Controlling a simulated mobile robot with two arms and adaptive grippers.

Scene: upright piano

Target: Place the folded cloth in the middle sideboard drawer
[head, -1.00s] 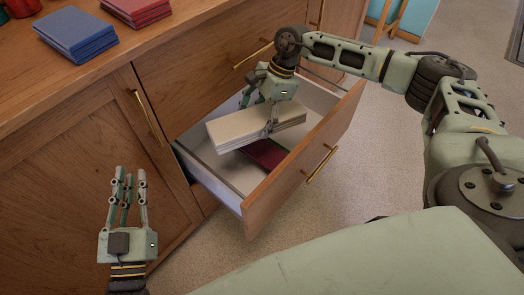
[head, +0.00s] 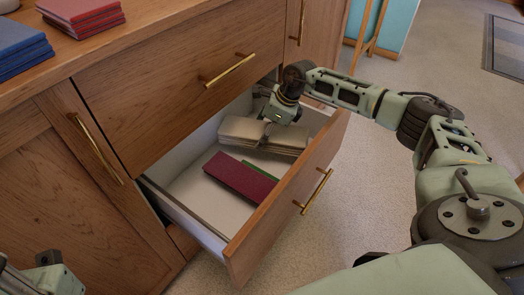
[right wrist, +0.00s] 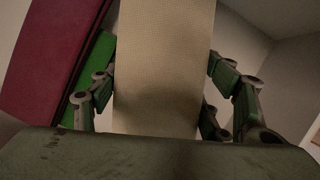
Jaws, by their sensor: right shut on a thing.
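The folded cloth, cream and layered (head: 242,130), is in the back right part of the open sideboard drawer (head: 290,190) in the head view. My right gripper (head: 268,132) is shut on it from above. The cloth also fills the middle of the right wrist view (right wrist: 165,65), with fingers on both sides. I cannot tell whether the cloth touches the drawer floor. A dark red folded cloth (head: 240,177) and a green one (head: 262,169) lie in the drawer beside it. My left gripper (head: 45,275) shows only in part at the lower left corner.
The sideboard top (head: 60,50) holds blue cloths (head: 20,55) and red cloths (head: 82,12). A closed drawer (head: 180,80) sits above the open one. The front left of the open drawer is bare. Open floor lies to the right.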

